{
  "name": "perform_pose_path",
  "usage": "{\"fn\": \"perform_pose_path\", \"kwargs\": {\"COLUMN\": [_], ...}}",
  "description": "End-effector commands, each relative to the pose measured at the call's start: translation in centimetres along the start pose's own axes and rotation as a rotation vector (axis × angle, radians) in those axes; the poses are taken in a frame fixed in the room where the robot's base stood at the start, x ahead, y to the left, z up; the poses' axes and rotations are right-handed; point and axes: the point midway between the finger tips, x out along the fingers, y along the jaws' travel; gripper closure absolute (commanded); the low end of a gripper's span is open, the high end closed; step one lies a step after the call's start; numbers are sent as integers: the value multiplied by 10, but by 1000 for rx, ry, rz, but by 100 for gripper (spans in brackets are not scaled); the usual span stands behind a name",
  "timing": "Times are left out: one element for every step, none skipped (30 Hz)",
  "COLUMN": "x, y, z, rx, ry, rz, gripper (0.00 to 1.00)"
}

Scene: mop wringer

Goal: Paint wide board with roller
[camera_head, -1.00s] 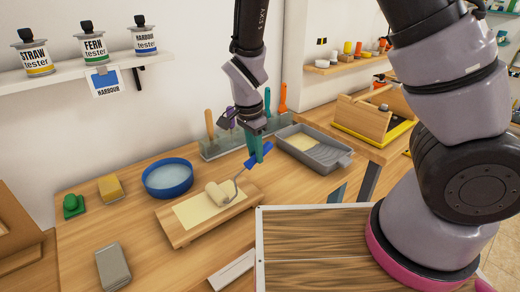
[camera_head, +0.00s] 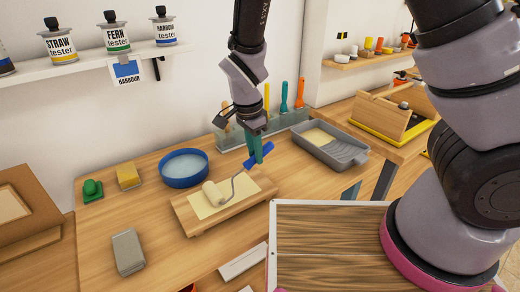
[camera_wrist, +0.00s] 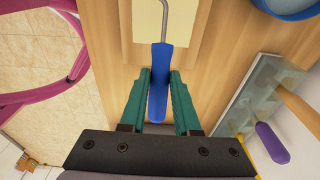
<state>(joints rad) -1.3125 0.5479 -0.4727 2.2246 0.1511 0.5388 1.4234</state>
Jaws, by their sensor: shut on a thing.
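My gripper (camera_head: 255,150) is shut on the blue handle (camera_head: 261,156) of the paint roller (camera_head: 213,193). In the wrist view, my teal fingers (camera_wrist: 158,80) flank the blue handle (camera_wrist: 160,68), with the wire frame beyond it; the roller's head is out of that view. In the head view, the cream roller head is over the wide wooden board (camera_head: 191,224), near its left-middle part. A cream area covers much of the board top, with bare wood around it. Whether the roller touches the board is unclear. A grey paint tray (camera_head: 350,152) with cream paint stands right of my gripper.
A blue bowl (camera_head: 184,180), yellow sponge (camera_head: 128,176), green object (camera_head: 92,190) and grey block (camera_head: 128,252) lie left of the board. A holder with upright tools (camera_head: 284,95) stands behind my gripper. Tester tins (camera_head: 116,37) stand on the wall shelf.

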Motion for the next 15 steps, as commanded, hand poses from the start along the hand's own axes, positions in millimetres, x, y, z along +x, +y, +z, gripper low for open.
{"fn": "perform_pose_path", "kwargs": {"x": [0, 0, 1, 1, 1, 2, 2, 3, 3, 3, 4, 4, 4, 4, 4], "y": [0, 0, 0, 0, 0, 0, 0, 0, 0, 0, 0, 0, 0, 0, 0], "z": [-1, -2, -4, -6, -8, -11, -13, -16, -18, -20, -22, -23, -24, -24, -26], "rx": [1, 1, 2, 2, 2, 2, 2, 2, 2, 2, 2, 1, 1, 1, 1], "ry": [1, 0, 1, 1, 1, 1, 1, 1, 1, 1, 1, 1, 1, 1, 1], "rz": [1, 1, 1, 1, 0, 0, 0, 1, 1, 1, 1, 1, 1, 1, 1], "gripper": [100, 100, 100, 100, 100, 100, 100, 100, 100, 100, 100, 100, 100, 100, 100]}}
